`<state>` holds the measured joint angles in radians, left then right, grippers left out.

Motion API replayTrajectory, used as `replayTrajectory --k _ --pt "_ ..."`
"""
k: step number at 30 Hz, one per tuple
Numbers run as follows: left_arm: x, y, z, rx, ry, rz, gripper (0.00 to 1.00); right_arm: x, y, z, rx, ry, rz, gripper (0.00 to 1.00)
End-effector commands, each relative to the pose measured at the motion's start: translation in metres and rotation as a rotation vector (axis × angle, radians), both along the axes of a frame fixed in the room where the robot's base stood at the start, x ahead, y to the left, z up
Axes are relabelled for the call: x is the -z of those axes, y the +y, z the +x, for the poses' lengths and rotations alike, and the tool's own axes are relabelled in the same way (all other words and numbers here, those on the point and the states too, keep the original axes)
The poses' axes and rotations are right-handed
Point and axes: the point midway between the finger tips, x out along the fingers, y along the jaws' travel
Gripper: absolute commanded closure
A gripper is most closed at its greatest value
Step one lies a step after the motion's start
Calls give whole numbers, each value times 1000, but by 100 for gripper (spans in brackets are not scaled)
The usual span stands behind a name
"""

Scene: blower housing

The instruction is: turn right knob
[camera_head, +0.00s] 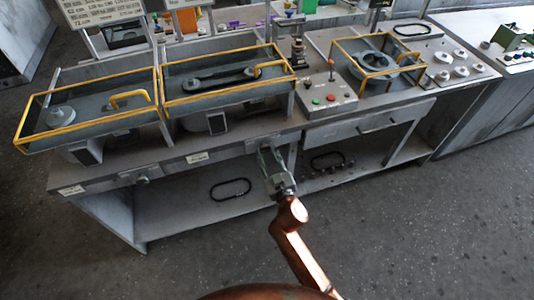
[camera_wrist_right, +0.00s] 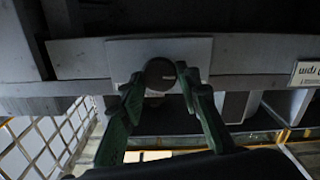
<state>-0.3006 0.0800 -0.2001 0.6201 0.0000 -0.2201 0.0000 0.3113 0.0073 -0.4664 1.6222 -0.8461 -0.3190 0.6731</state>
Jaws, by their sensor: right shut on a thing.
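The right knob (camera_wrist_right: 160,72) is a round dark knob on a pale plate on the bench's front edge, in the upper middle of the right wrist view. My right gripper (camera_wrist_right: 159,84) has one green finger on each side of it and is shut on it. In the head view my right gripper (camera_head: 269,153) reaches up to the bench front, and its fingers hide most of the knob there. Another knob (camera_head: 143,180) sits on the bench front farther left. My left gripper is not in view.
The bench carries two yellow-railed trays (camera_head: 88,112), a control box (camera_head: 327,98) with coloured buttons, and a yellow-framed housing (camera_head: 374,62). Black rings (camera_head: 230,189) lie on the lower shelf beneath. The floor (camera_head: 430,220) in front is clear.

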Motion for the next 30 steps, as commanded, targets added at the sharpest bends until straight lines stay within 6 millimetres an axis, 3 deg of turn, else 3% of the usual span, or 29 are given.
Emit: replayTrajectory --k 9,19,20,27,30 --pt "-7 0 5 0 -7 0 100 0 1 0 -1 -51 -162 94" --pt "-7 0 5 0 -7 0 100 1 1 0 -2 -58 -181 94" --pt "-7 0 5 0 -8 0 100 1 1 0 -2 -58 -181 68" --pt "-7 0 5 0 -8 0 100 1 1 0 -1 -58 -181 52" --pt "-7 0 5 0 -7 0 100 1 1 0 -1 -58 -181 52"
